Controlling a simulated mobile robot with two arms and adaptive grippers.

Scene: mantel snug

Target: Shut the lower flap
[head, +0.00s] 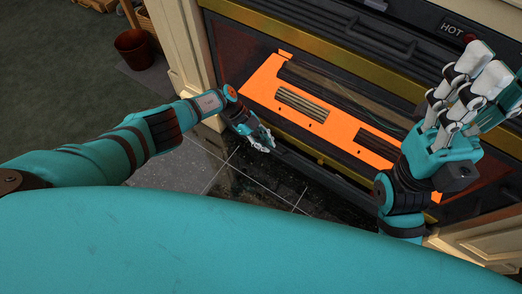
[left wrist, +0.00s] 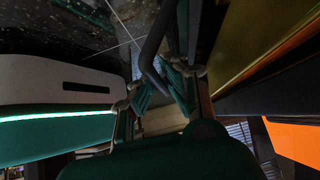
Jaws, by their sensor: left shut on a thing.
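The lower flap (head: 332,160) is at the bottom of the dark fireplace front, with a brass strip and a dark outer edge. An orange slotted panel (head: 264,88) shows behind the brass strip. My left gripper (head: 262,143) is at the flap's left part, low in front of it. In the left wrist view its fingers are closed around a dark curved bar (left wrist: 152,62), beside the brass strip (left wrist: 245,45). The fingers hide part of the bar. My right gripper (head: 474,85) is raised before the right side of the front, empty, its pale fingers spread.
A dark upper grille (head: 355,45) with a "HOT" label is above the orange panel. Cream pillars (head: 180,45) flank the front. Dark glossy tiles (head: 265,185) lie below, with clear floor there. A brown bucket (head: 133,50) stands at the back left.

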